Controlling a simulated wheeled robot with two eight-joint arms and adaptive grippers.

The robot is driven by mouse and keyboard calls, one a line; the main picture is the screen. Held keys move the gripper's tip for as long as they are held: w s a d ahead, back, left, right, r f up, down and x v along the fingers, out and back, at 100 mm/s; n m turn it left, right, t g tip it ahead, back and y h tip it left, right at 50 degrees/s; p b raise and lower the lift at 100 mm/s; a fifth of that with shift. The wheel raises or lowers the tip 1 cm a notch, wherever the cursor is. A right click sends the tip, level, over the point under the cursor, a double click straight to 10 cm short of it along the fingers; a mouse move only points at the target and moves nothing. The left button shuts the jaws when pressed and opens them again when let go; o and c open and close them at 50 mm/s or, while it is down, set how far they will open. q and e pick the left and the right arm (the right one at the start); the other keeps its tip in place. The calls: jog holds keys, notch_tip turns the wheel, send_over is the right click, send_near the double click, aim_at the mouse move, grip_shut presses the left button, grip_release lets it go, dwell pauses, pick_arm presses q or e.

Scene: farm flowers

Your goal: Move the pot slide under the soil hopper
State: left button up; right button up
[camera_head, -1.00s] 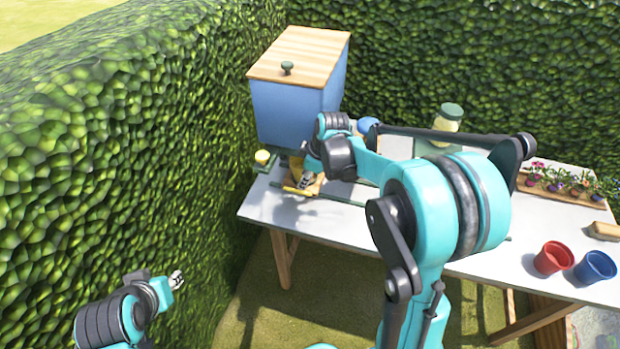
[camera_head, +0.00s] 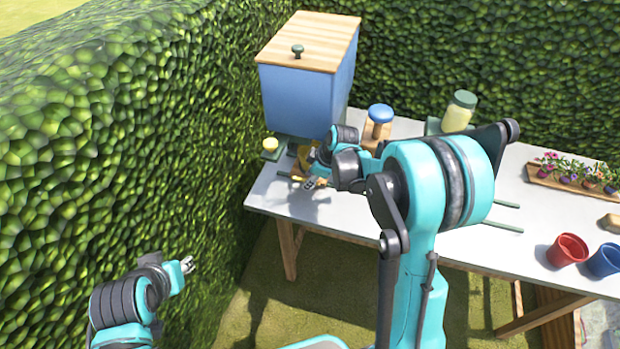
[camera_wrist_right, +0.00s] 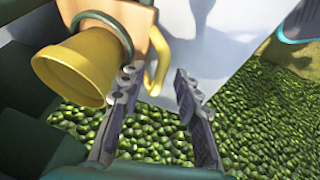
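The soil hopper (camera_head: 296,101) is a blue box with a wooden lid at the far left of the table. The pot slide (camera_head: 301,153), wooden with a yellow part, shows at the hopper's lower front, partly hidden by my right arm. In the right wrist view, a yellow pot (camera_wrist_right: 75,70) lies against a green ring on the wooden slide, with a curved yellow handle (camera_wrist_right: 160,62) beside it. My right gripper (camera_head: 311,184) is in front of the slide; in the wrist view its fingers (camera_wrist_right: 154,76) are apart, near the handle. My left gripper (camera_head: 187,265) hangs by the hedge, away from the table.
A blue-topped stand (camera_head: 380,117) and a jar with a green lid (camera_head: 459,111) stand right of the hopper. A flower tray (camera_head: 570,178), a red pot (camera_head: 567,250) and a blue pot (camera_head: 604,261) are at the right. A hedge closes the left and back.

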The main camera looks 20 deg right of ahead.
aim_at(298, 179)
grip_shut()
jog(key=shift+a, duration=0.1)
jog(key=w+a, duration=0.2)
jog(key=a, duration=0.1)
grip_release()
jog(key=shift+w, duration=0.1)
jog(key=v, duration=1.2)
